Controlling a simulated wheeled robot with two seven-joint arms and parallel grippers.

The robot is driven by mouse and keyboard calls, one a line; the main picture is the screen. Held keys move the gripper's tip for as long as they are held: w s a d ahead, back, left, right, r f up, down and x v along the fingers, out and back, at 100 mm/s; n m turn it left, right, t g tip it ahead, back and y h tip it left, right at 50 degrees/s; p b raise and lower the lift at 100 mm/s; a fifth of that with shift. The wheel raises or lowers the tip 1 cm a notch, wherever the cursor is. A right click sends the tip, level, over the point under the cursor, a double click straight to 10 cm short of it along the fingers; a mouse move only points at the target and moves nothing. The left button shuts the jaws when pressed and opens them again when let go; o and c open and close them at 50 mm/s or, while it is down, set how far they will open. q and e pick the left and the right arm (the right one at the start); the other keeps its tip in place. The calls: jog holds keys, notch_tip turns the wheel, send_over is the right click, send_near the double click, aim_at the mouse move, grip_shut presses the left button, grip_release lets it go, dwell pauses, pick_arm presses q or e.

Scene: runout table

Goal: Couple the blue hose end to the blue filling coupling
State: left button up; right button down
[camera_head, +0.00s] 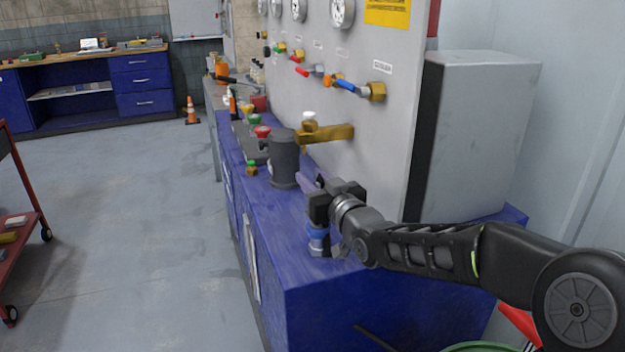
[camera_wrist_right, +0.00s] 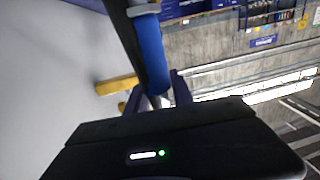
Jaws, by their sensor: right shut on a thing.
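My right gripper (camera_head: 318,200) is over the near part of the blue bench, in front of the panel. It is shut on a blue cylindrical piece, the blue hose end (camera_wrist_right: 152,55), which shows between its fingers in the right wrist view. In the head view a blue and silver fitting (camera_head: 318,240) shows directly below the gripper at the bench top. I cannot tell whether this is the lower part of the held piece or the blue filling coupling, nor whether parts touch there. My left gripper is not in view.
A dark grey cylinder (camera_head: 284,160) stands on the bench just left of the gripper. Behind it a brass arm (camera_head: 330,134) sticks out from the panel (camera_head: 375,140). A grey box (camera_head: 475,130) stands right of the panel.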

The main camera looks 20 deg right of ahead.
jog(key=shift+f+b, duration=0.4)
jog(key=shift+f, duration=0.05)
jog(key=c, duration=1)
grip_release()
jog(key=shift+s, duration=0.1)
jog(key=shift+s+d, duration=0.15)
jog(key=shift+s, duration=3.65)
